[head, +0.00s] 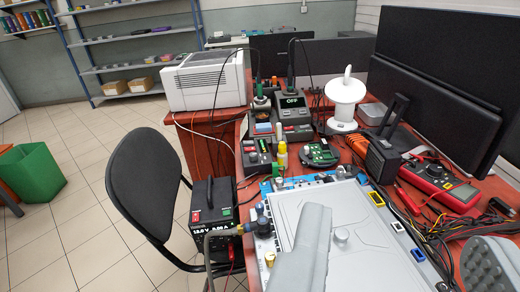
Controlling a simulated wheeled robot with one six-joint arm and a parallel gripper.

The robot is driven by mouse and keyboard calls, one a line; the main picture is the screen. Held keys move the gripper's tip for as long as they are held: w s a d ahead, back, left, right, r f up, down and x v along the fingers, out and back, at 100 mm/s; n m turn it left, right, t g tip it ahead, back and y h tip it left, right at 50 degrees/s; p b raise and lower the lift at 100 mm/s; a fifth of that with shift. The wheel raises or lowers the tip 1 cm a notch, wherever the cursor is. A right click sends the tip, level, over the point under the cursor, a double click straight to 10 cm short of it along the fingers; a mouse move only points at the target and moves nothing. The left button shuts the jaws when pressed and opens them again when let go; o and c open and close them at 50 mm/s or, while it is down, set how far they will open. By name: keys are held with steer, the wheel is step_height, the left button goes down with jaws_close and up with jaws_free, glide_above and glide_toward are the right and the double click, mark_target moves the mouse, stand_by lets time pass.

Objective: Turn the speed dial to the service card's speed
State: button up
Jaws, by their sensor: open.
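I cannot make out a speed dial or a service card for certain. A light grey panel (375,250) with a raised rim lies at the front of the bench. A small round grey knob-like part (341,236) stands on it. Blue and brass fittings (263,222) with a dark hose sit at its left edge. My gripper (400,228) spreads over the panel, with one grey finger at the bottom middle and one studded finger at the bottom right. It is open, with nothing between the fingers. The fingers hide part of the panel.
A black power supply (213,206) reading 12.0 V stands left of the panel. A black unit showing OFF (292,102), a green circuit board (320,153), a white spool (346,100) and a red multimeter (440,178) lie behind. Cables crowd the right. A black chair (150,190) stands left.

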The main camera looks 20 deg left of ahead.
steer(key=w+a+r+g, duration=0.2)
steer(key=w, duration=0.5)
steer(key=w+a+r+g, duration=0.1)
steer(key=w+a+g, duration=0.1)
steer(key=w, duration=0.5)
steer(key=m+g, duration=0.3)
steer(key=g, duration=0.9)
glide_above(253, 154)
step_height(253, 154, down, 16)
step_height(253, 154, down, 17)
steer(key=shift+f, duration=0.2)
jaws_close()
